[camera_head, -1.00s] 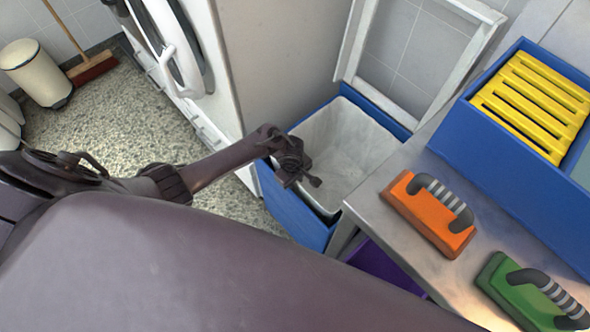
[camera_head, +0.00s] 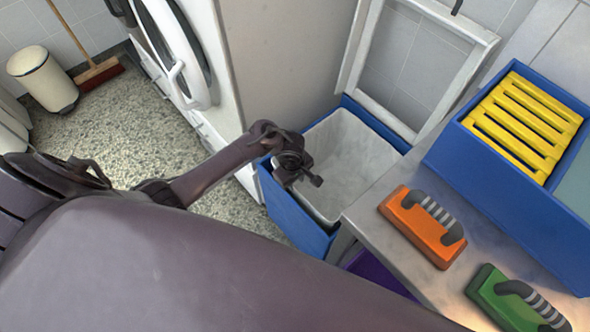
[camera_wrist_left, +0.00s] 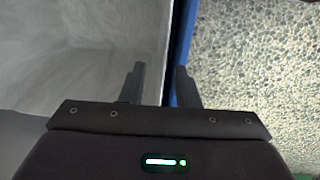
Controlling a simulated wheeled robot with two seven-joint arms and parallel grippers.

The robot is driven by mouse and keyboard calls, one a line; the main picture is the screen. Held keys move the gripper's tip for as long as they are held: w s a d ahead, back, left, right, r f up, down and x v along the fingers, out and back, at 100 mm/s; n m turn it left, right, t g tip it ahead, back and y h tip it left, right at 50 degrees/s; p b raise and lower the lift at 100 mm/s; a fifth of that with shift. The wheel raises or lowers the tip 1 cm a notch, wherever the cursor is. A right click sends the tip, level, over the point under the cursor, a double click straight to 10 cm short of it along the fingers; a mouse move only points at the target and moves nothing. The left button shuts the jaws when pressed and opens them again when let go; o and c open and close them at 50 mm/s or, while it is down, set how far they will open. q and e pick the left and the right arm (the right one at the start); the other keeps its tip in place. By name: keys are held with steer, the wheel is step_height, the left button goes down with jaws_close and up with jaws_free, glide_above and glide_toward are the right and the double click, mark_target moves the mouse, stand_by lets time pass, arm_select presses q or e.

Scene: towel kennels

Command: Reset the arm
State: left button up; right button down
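My left arm comes in from the left in the head view, and its gripper (camera_head: 303,178) is over the near left rim of a blue bin (camera_head: 292,212) with a whitish inside. In the left wrist view the two dark fingers of my left gripper (camera_wrist_left: 160,85) stand apart with nothing between them but the view down to the bin's blue rim (camera_wrist_left: 182,45). The bin's pale inside lies on the left of that view and the speckled floor on the right. My right gripper is not in view.
A grey worktop (camera_head: 365,212) right of the bin holds an orange handled block (camera_head: 420,232), a green one (camera_head: 505,302) and a blue box (camera_head: 510,205) with a yellow slatted rack (camera_head: 525,125). A white washing machine (camera_head: 200,70) stands behind. A cream pedal bin (camera_head: 42,78) and broom (camera_head: 98,74) are far left.

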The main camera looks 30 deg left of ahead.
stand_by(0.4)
arm_select(q)
steer(key=shift+d+r+m, duration=0.1)
steer(key=shift+d+m, duration=0.2)
steer(key=s+d+r+m+t, duration=0.2)
steer(key=s+d+r+m, duration=0.25)
steer(key=r+m, duration=0.3)
steer(key=s+a+r+m, duration=0.2)
steer(key=s+r+m, duration=0.25)
steer(key=r, duration=0.35)
steer(key=s+a+r+m, duration=0.25)
steer(key=s+r, duration=0.25)
steer(key=r, duration=0.3)
step_height(320, 180, down, 28)
steer(key=s+p, duration=0.1)
steer(key=s+a+f+g+p, duration=0.1)
steer(key=s+a+f+g, duration=0.1)
steer(key=s+f, duration=1.6)
steer(key=shift+s+a+m, duration=0.45)
steer(key=shift+s+a, duration=0.1)
steer(key=shift+s, duration=0.55)
